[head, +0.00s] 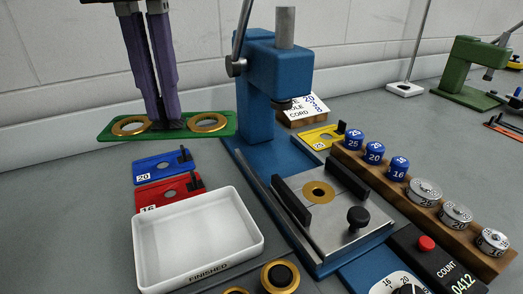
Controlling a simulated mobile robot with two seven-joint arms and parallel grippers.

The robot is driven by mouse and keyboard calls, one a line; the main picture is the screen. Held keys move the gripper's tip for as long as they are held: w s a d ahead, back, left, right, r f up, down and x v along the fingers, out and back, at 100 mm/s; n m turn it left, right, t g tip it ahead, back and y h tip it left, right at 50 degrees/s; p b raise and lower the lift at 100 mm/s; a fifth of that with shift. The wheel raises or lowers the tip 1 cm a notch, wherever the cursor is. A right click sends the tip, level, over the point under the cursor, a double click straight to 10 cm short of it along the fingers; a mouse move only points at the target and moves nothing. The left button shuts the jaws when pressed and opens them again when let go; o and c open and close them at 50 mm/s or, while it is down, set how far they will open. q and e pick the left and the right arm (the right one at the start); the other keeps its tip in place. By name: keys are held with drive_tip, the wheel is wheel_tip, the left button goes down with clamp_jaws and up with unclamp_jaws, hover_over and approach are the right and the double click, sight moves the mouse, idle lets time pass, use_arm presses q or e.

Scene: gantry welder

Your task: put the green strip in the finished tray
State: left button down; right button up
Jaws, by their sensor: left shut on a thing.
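The green strip (170,123) is a flat green plate with two brass rings, at the left behind the coloured plates. My left gripper (170,124) comes down from above with its fingers shut on the strip between the two rings. The strip looks level; I cannot tell for sure how far it is above the bench. The finished tray (258,240) is a white, open, empty tray in front of the strip, marked FINISHED. My right gripper is not in view.
A blue press (268,85) stands right of the strip. Blue (163,168) and red (170,190) plates lie between strip and tray. Brass-ringed parts (280,276) are right of the tray's front. A wooden rack (420,215) stands at the right. Bench left of the tray is clear.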

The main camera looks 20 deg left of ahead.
sight(168, 130)
use_arm(q)
wheel_tip(168, 130, down, 19)
drive_tip(key=b, duration=0.3)
drive_tip(key=shift+s+f, duration=0.1)
drive_tip(key=shift+f, duration=0.15)
drive_tip(key=c, duration=1)
unclamp_jaws()
wheel_tip(168, 130, up, 12)
drive_tip(key=shift+r+p, duration=0.2)
drive_tip(key=shift+p, duration=0.8)
